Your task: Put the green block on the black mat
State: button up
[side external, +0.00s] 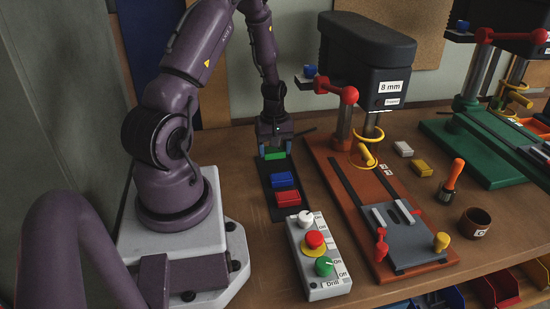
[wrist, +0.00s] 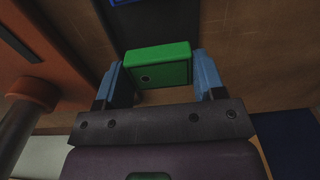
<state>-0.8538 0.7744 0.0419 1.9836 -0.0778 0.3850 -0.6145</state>
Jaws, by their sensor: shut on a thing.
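The green block (side external: 275,155) is between the fingers of my gripper (side external: 274,150), at the far end of the black mat (side external: 270,177). In the wrist view the green block (wrist: 158,65) sits level between the two blue fingertips of my gripper (wrist: 158,72), which are shut on it. The dark strip of the mat (wrist: 165,25) shows just beyond the block there. I cannot tell whether the block touches the mat or hangs above it. A blue block (side external: 282,179) and a red block (side external: 287,198) lie on the mat.
A red-based drill press (side external: 335,190) stands close to the right of the mat. A control box (side external: 318,262) with red and green knobs is in front of it. A white block (side external: 403,148), a yellow block (side external: 422,168) and a brown cup (side external: 475,222) are further right.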

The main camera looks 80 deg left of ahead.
aim_at(275, 166)
jog(key=shift+w+a+f, duration=0.2)
jog(key=shift+a+f, duration=0.05)
jog(key=shift+f, duration=1.65)
jog(key=shift+f, duration=0.1)
jog(key=o, duration=1)
notch_tip(275, 166, up, 12)
jog(key=shift+r, duration=0.1)
